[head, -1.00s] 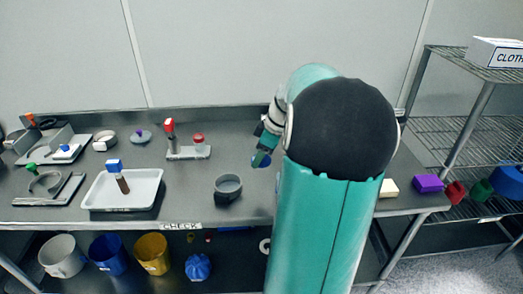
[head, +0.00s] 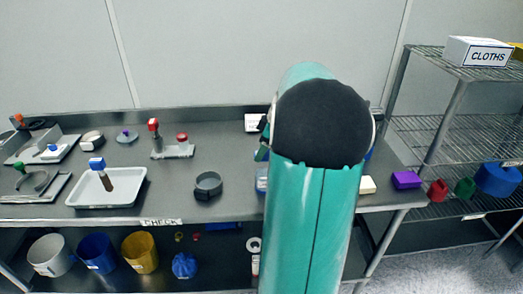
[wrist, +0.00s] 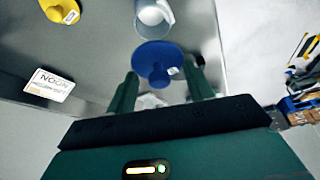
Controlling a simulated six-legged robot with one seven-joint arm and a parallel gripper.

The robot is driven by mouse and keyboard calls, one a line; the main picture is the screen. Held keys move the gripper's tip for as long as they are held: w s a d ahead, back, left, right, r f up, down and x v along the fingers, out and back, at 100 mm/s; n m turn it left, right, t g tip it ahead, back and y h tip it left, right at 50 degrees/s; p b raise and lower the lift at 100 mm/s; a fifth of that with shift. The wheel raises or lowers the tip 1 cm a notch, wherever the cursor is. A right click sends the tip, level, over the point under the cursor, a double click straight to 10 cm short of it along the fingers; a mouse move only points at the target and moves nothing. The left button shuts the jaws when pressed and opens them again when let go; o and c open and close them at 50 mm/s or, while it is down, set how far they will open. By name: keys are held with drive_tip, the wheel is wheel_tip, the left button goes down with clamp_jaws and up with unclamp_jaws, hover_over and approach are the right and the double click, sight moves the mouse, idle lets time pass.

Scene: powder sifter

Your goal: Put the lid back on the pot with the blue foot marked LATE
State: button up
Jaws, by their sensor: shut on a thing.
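In the wrist view a blue lid (wrist: 150,52), a round disc with a knob and a small white tag, sits between the fingers of my gripper (wrist: 163,90). My gripper is shut on it; the exact contact is hard to see. Just beyond the lid is a clear or grey pot (wrist: 153,14) with white inside, cut by the top edge. Its foot and any LATE mark are not visible there. In the head view my arm hides the lid and most of the gripper. A pale container with blue (head: 262,180) shows partly beside my arm; its label is unreadable.
A yellow piece (wrist: 60,10) and a NOON card (wrist: 50,85) lie on the counter in the wrist view. In the head view a dark ring (head: 208,186), a white tray (head: 132,190) and a stand (head: 173,151) are to the left. A purple block (head: 406,180) is right.

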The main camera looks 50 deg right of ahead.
drive_tip(key=shift+s+f, duration=0.15)
drive_tip(key=shift+s, duration=0.05)
drive_tip(key=shift+w+f, duration=0.3)
drive_tip(key=shift+f, duration=0.35)
drive_tip(key=shift+s+f, duration=0.1)
drive_tip(key=shift+f, duration=2.3)
drive_tip(key=shift+f, duration=0.2)
drive_tip(key=o, duration=1.5)
drive_tip(key=shift+r, duration=3.55)
